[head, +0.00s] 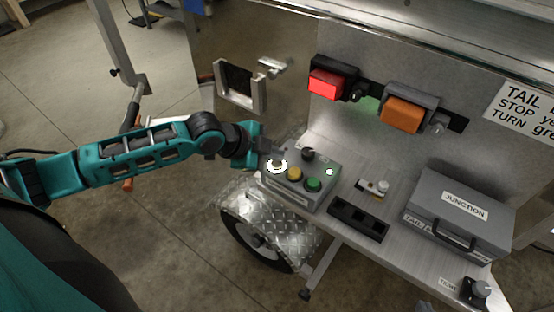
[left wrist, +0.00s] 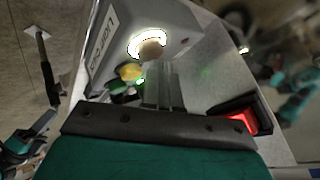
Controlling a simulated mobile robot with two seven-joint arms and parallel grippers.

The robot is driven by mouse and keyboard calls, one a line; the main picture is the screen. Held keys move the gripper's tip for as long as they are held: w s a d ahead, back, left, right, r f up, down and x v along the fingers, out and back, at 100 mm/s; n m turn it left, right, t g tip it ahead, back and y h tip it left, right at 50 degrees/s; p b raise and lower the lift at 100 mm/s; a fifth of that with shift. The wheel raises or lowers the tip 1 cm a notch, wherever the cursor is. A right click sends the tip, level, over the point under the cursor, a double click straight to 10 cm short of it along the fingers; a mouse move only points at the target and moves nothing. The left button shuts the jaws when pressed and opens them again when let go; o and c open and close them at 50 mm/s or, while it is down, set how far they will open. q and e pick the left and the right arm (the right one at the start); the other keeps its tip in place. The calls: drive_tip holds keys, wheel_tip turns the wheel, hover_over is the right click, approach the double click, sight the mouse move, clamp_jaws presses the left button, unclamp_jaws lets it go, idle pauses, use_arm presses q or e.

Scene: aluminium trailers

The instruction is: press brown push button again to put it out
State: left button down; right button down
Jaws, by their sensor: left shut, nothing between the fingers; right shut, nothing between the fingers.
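The brown push button (left wrist: 151,49) sits on the grey control box (head: 296,200), and a bright white ring glows around it. In the head view the lit ring (head: 277,167) shows at the box's left end, partly behind my fingers. My left gripper (head: 270,154) is shut and empty, its fingertips close to this button. In the left wrist view the shut fingers (left wrist: 164,72) point toward the button's lower edge. I cannot tell whether they touch it.
A yellow button (head: 295,174), a green button (head: 314,185) and a black knob (head: 308,154) crowd the same box. A red lamp (head: 326,84) is lit on the panel above, beside an orange lamp (head: 403,114). A junction box (head: 459,218) stands at right.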

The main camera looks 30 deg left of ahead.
sight(273, 163)
use_arm(q)
drive_tip(key=shift+f, duration=0.3)
idle(0.4)
drive_tip(key=shift+r+p, duration=0.75)
drive_tip(key=shift+p, duration=0.05)
wheel_tip(273, 163, up, 4)
drive_tip(key=p, duration=0.3)
drive_tip(key=shift+f+p, duration=0.2)
drive_tip(key=shift+p, duration=0.15)
wheel_tip(273, 163, up, 2)
drive_tip(key=shift+r+p, duration=0.2)
drive_tip(key=shift+p, duration=0.65)
